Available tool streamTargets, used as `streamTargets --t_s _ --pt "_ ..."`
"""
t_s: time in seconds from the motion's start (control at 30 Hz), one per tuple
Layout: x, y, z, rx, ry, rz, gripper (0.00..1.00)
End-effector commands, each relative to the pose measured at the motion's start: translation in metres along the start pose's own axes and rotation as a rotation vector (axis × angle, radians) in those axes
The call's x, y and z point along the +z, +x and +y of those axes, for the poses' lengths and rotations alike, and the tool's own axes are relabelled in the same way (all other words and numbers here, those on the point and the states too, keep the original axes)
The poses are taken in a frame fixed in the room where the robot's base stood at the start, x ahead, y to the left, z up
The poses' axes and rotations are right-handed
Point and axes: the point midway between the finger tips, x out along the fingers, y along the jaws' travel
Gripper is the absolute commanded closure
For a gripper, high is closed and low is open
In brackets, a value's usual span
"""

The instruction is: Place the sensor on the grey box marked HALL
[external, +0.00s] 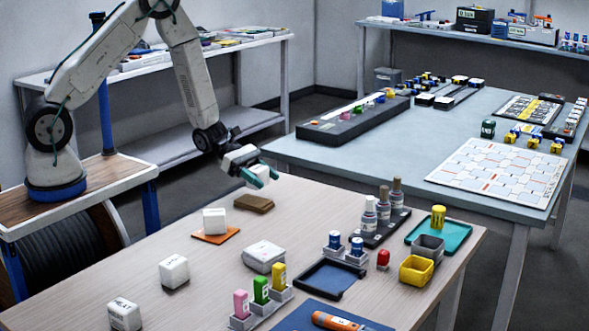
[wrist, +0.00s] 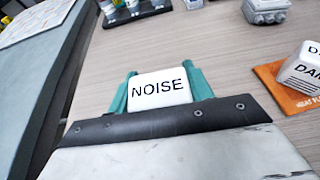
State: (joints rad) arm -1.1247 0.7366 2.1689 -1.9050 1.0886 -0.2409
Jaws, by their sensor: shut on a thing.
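My gripper (external: 264,176) has teal fingers and is shut on a white block, held above the near table by its far edge. In the wrist view the block (wrist: 160,88) reads NOISE and sits between the two fingers (wrist: 160,90).
A white block (external: 214,221), reading DAM in part, stands on an orange plate (external: 222,238). Other white blocks (external: 173,271) (external: 124,314) stand at the front left. A brown block (external: 254,204) lies below my gripper. Bottles (external: 369,215) and trays crowd the right.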

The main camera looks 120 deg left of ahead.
Motion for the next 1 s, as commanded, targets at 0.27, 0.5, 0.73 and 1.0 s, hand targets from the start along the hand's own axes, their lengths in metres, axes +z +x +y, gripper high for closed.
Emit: streamTargets --t_s 0.27,0.5,0.73,1.0 --pt "-0.002 -0.013 -0.008 0.001 0.0 -0.001 0.73" --pt "0.032 -0.027 -0.007 0.001 0.005 -0.003 0.73" --pt "0.07 -0.042 -0.007 0.002 0.004 -0.002 0.73" --pt "0.086 -0.031 -0.041 -0.087 0.038 0.002 0.73"
